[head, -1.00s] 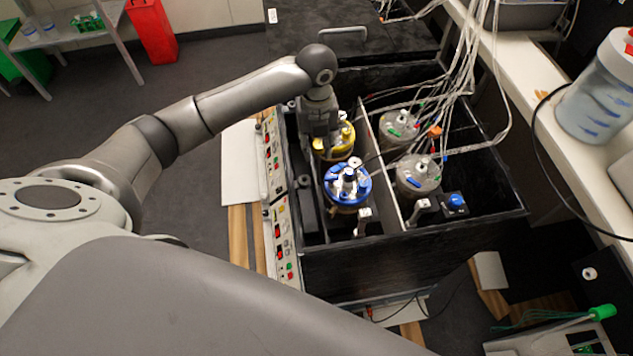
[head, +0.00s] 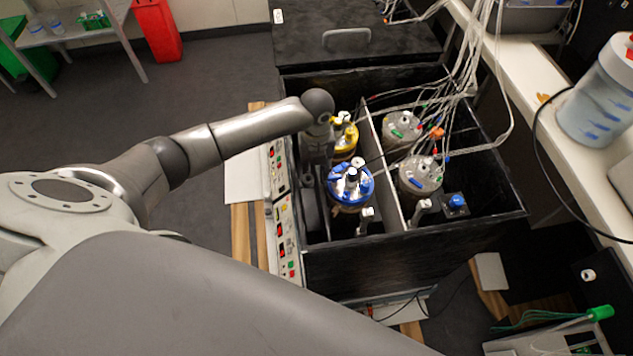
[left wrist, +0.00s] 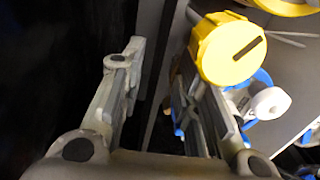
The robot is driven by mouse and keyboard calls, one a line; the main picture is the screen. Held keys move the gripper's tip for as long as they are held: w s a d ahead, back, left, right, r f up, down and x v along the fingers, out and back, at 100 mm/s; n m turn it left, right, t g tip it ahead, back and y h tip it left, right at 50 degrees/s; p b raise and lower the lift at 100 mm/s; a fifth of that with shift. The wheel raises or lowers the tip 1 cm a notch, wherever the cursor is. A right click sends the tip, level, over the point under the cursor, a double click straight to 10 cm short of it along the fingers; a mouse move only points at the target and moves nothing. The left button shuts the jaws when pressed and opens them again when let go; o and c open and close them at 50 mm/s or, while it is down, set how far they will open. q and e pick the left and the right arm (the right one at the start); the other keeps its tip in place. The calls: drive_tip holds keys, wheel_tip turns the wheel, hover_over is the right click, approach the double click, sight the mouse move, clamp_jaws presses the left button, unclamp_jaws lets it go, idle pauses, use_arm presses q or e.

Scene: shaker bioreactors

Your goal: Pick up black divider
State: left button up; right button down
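My left gripper (head: 317,160) reaches down into the left side of the black box, beside the yellow-lidded and blue-lidded vessels. In the left wrist view my left gripper (left wrist: 158,95) has its two fingers well apart. A dark upright strip (left wrist: 158,85), probably the black divider, shows between the fingers, with no visible finger contact. In the head view a dark bar-like piece (head: 312,212) lies below the gripper, left of the blue-lidded vessel; I cannot tell if it is the same thing. My right gripper is not in view.
A yellow cap (left wrist: 228,48) stands close to the right finger in the left wrist view. The blue-lidded vessel (head: 350,184), yellow-lidded vessel (head: 346,137) and two grey-lidded vessels stand in the box (head: 410,255). Tubes and cables hang over its right half.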

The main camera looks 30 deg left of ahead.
use_arm(q)
clamp_jaws()
drive_tip(key=shift+r, duration=0.1)
drive_tip(key=shift+w+r, duration=0.1)
drive_tip(key=shift+r, duration=0.35)
wheel_tip(320, 180, up, 28)
drive_tip(key=p, duration=0.2)
drive_tip(key=shift+r+p, duration=0.15)
drive_tip(key=shift+p, duration=0.25)
idle(0.4)
